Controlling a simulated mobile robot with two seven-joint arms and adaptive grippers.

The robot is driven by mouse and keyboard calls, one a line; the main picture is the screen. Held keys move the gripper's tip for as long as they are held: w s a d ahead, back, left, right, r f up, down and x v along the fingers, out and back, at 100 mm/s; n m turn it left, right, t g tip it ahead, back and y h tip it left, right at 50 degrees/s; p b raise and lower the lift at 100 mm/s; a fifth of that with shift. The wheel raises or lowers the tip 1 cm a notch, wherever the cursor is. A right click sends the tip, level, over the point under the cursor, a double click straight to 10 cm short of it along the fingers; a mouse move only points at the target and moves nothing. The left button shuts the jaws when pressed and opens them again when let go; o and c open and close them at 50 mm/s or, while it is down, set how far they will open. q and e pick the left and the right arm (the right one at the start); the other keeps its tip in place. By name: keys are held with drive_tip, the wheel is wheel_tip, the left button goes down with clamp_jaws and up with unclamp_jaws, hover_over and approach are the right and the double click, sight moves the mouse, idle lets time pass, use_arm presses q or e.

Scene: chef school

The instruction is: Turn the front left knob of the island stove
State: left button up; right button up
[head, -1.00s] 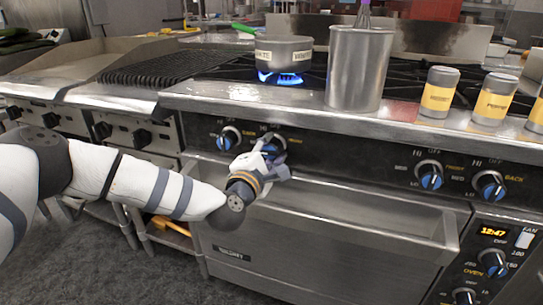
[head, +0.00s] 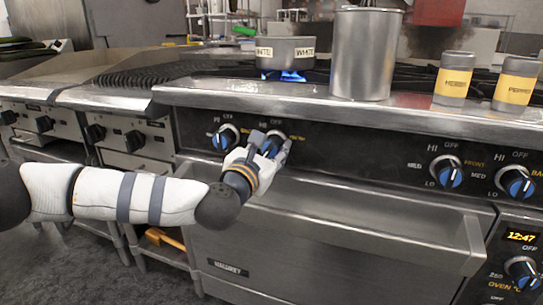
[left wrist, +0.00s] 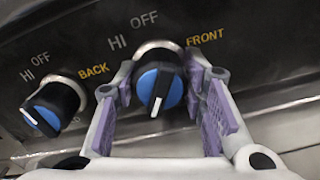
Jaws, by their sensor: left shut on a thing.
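The front left knob of the stove, blue and black with a white pointer line, shows in the left wrist view (left wrist: 160,86) beside the word FRONT. Its pointer line points down, away from OFF. In the head view the knob (head: 272,144) is partly covered by my fingers. My left gripper (head: 271,143) is shut on this knob, with a purple-padded finger on each side of it in the left wrist view. The back knob (head: 226,138) sits just to its left, apart from the gripper. My right gripper is not in view.
A grey pot (head: 285,54) stands over a lit blue flame (head: 287,76). A tall metal canister (head: 366,55) and yellow-labelled shakers (head: 453,78) stand near the stove's front edge. The oven handle (head: 370,227) juts out below the knobs.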

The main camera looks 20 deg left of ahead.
use_arm(q)
drive_tip(key=shift+n+b, duration=0.7)
drive_tip(key=shift+n, duration=0.4)
drive_tip(key=o, duration=1.2)
drive_tip(key=shift+c, duration=0.2)
drive_tip(key=s, duration=1.2)
drive_tip(key=shift+a, duration=0.2)
